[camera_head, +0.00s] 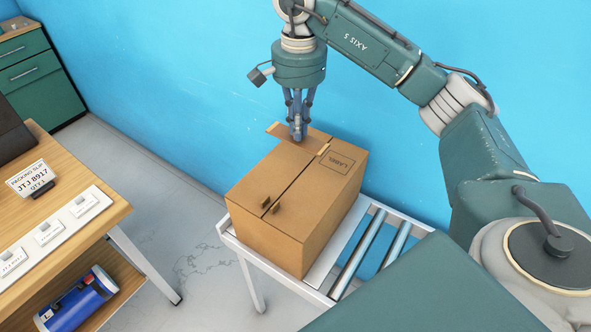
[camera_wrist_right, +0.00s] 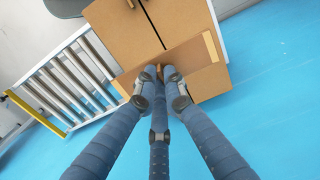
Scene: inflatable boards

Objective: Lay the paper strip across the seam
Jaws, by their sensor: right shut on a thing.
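A brown cardboard box (camera_head: 262,185) stands closed on a roller conveyor, with a dark seam (camera_head: 293,184) running along its top. The box and seam also show in the wrist view (camera_wrist_right: 115,35). My right gripper (camera_head: 297,134) points down over the far end of the box top. It is shut on a brown paper strip (camera_head: 276,129) with pale ends, which lies crosswise to the seam. In the wrist view the strip (camera_wrist_right: 205,80) spreads out beyond the fingertips. Whether it touches the box top is unclear. The gripper hides its middle. My left gripper is out of view.
The roller conveyor (camera_head: 345,272) runs under the box beside a blue wall (camera_head: 180,75). A wooden bench (camera_head: 85,238) with a packing slip sign (camera_head: 32,180) is at left, with clear floor between.

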